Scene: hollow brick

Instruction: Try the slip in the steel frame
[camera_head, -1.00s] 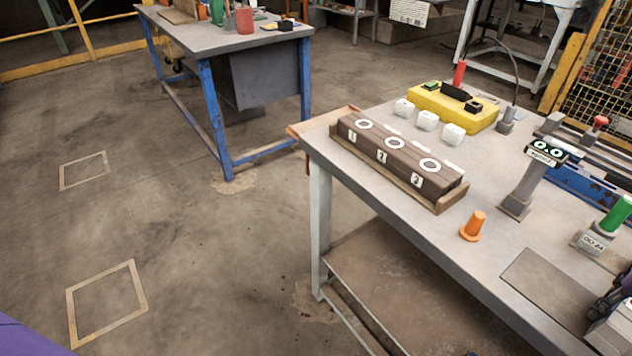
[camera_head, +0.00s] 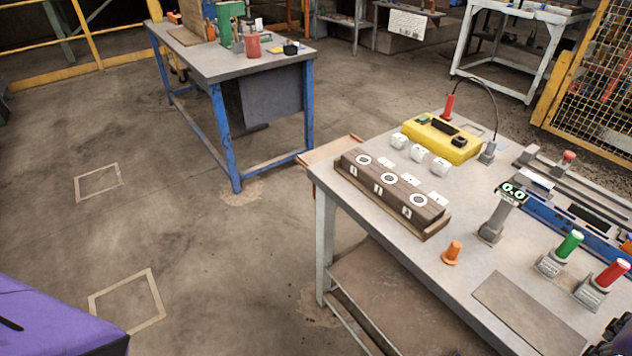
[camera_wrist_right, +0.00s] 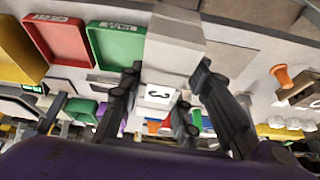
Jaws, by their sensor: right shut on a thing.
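My right gripper (camera_wrist_right: 165,88) is shut on a pale grey-white block (camera_wrist_right: 175,50) in the right wrist view. A white face with a dark digit, not surely readable, shows between the fingers. In the head view only a dark piece of this gripper shows at the bottom right corner. My left gripper is out of view. A grey metal fixture with rails (camera_head: 545,165) and a blue side stands at the right of the table; I cannot tell whether it is the steel frame. I cannot make out a slip for certain.
The wrist view shows red (camera_wrist_right: 62,40) and green (camera_wrist_right: 118,45) trays.

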